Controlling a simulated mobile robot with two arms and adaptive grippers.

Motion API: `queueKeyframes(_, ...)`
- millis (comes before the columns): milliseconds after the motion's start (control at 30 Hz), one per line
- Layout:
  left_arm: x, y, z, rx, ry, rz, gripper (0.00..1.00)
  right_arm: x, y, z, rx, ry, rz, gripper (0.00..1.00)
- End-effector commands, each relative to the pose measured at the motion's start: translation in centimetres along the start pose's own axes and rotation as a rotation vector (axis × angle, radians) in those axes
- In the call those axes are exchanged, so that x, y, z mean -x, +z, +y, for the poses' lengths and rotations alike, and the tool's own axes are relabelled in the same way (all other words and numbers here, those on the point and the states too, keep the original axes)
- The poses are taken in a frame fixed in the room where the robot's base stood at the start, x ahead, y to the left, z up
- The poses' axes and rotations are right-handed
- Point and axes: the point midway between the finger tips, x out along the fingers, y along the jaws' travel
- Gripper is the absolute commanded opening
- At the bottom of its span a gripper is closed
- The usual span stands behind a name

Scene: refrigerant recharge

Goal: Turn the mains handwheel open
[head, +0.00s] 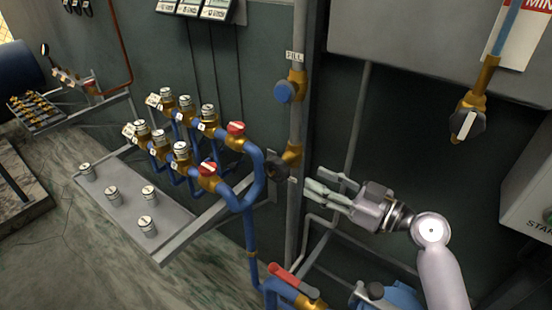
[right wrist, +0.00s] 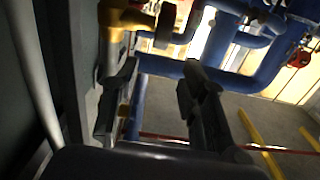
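A dark handwheel (head: 278,168) sits on a brass valve (head: 291,153) low on the upright grey pipe; no label on it is readable, so I cannot tell for sure that it is the mains one. In the right wrist view a dark wheel (right wrist: 165,25) shows beside a brass fitting (right wrist: 117,22), beyond the fingertips. My right gripper (head: 313,180) is open and empty, just right of the pipe and the dark handwheel, apart from the wheel. Its two fingers also show spread in the right wrist view (right wrist: 160,78). My left gripper is out of view.
A blue knob (head: 284,92) is higher on the same pipe, under a FILL label. Left of it is a blue manifold (head: 252,170) with red-handled valves. A red lever (head: 290,279) is below. A dark-handled brass valve (head: 468,122) hangs at upper right.

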Motion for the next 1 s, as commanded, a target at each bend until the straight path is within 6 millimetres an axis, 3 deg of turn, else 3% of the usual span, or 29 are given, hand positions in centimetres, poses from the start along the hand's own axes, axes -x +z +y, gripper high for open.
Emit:
queueKeyframes(300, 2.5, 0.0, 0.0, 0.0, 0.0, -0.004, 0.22, -7.2, -0.4, -0.1, -0.002, -0.001, 0.001, 0.39)
queueKeyframes(500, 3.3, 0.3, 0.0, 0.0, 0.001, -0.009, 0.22, -10.6, -0.2, 0.0, -0.001, 0.0, 0.0, 0.39)
queueKeyframes(700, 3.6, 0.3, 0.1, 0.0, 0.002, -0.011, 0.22, -12.2, -0.1, 0.0, 0.0, 0.001, 0.0, 0.39)
queueKeyframes(1000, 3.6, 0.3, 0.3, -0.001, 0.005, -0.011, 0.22, -12.4, 0.0, 0.0, 0.001, 0.001, -0.001, 0.39)
